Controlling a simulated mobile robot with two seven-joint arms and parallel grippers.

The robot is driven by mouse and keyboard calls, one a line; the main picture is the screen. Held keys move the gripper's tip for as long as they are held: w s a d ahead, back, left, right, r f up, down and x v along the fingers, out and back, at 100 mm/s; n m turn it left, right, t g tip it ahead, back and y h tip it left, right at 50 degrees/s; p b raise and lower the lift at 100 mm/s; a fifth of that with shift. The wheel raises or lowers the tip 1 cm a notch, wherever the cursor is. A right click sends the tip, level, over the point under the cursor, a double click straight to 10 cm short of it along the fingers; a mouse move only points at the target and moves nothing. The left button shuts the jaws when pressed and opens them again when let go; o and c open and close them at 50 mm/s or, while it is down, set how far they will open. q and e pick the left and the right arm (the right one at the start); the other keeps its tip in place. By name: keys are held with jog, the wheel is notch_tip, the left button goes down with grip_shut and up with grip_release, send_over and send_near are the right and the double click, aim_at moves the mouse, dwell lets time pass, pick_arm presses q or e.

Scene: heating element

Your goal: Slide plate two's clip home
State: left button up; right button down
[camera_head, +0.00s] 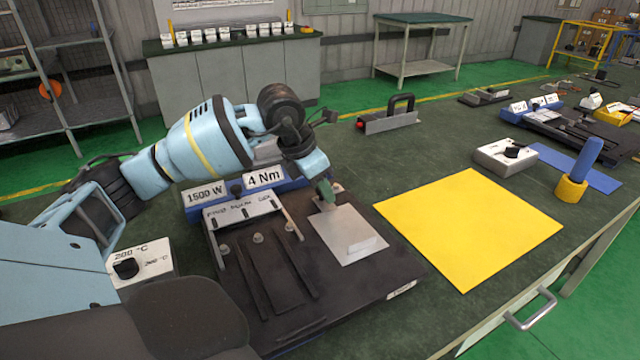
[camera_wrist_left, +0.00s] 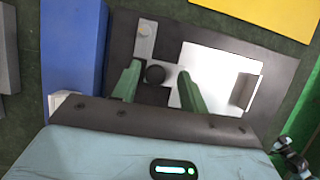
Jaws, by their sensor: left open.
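A black base (camera_head: 370,280) lies on the green table. A pale flat plate (camera_head: 340,228) with a raised block sits on its right part; this plate (camera_wrist_left: 208,65) also shows in the wrist view. My left gripper (camera_head: 326,192) points down at the plate's far-left corner. In the wrist view its green fingers (camera_wrist_left: 158,70) are open, one on each side of a dark round knob (camera_wrist_left: 154,74) on a small light piece, which may be the clip. Contact with the fingers cannot be told. My right gripper is not in view.
A blue block (camera_head: 275,180) labelled 1500 W and 4 Nm stands behind the base. A white dial box (camera_head: 140,262) is at left. A yellow mat (camera_head: 470,225) lies at right, with a white box (camera_head: 505,156) and a blue-handled tool (camera_head: 580,170) beyond. The mat is empty.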

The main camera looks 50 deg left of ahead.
pick_arm(q)
jog(key=shift+r, duration=0.15)
jog(key=v, duration=0.7)
jog(key=shift+r, duration=0.25)
jog(key=shift+s, duration=0.1)
